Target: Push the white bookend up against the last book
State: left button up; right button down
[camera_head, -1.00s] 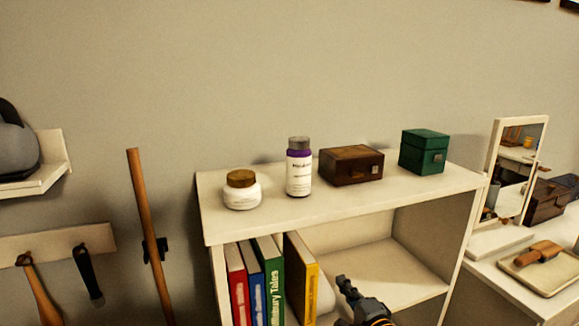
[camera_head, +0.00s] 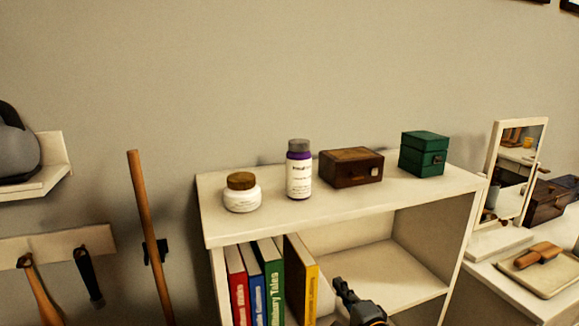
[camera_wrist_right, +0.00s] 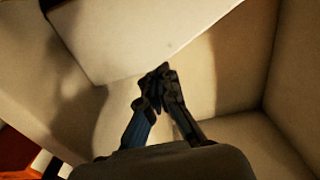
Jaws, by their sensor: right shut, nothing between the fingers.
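The white bookend (camera_head: 326,302) shows only as a pale sliver just right of the leaning yellow-spined book (camera_head: 305,280), the last in the row. Most of it is hidden, and I cannot tell whether it touches the book. My right gripper (camera_head: 341,286) is inside the shelf compartment, right of the bookend, with its fingers shut and empty. In the right wrist view the shut fingertips (camera_wrist_right: 160,78) are close to the lower edge of a pale flat panel; contact is unclear. My left gripper is out of view.
Red, blue and green books (camera_head: 257,285) stand left of the yellow one. The compartment's right side is clear. A jar (camera_head: 242,193), a bottle (camera_head: 299,170), a brown box (camera_head: 350,168) and a green box (camera_head: 423,154) stand on the shelf top (camera_head: 400,196) above.

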jog(key=shift+s+a+p, duration=0.2)
jog(key=shift+a+p, duration=0.1)
jog(key=shift+a, duration=0.25)
jog(key=shift+s+a+p, duration=0.2)
jog(key=shift+a+p, duration=0.05)
jog(key=shift+a, duration=0.25)
jog(key=shift+a, duration=0.1)
jog(key=shift+w+d+b, duration=0.15)
jog(key=shift+w+d, duration=0.1)
jog(key=shift+d, duration=0.45)
jog(key=shift+w+d+b, duration=0.15)
jog(key=shift+w+d, duration=0.05)
jog(key=shift+d, duration=0.45)
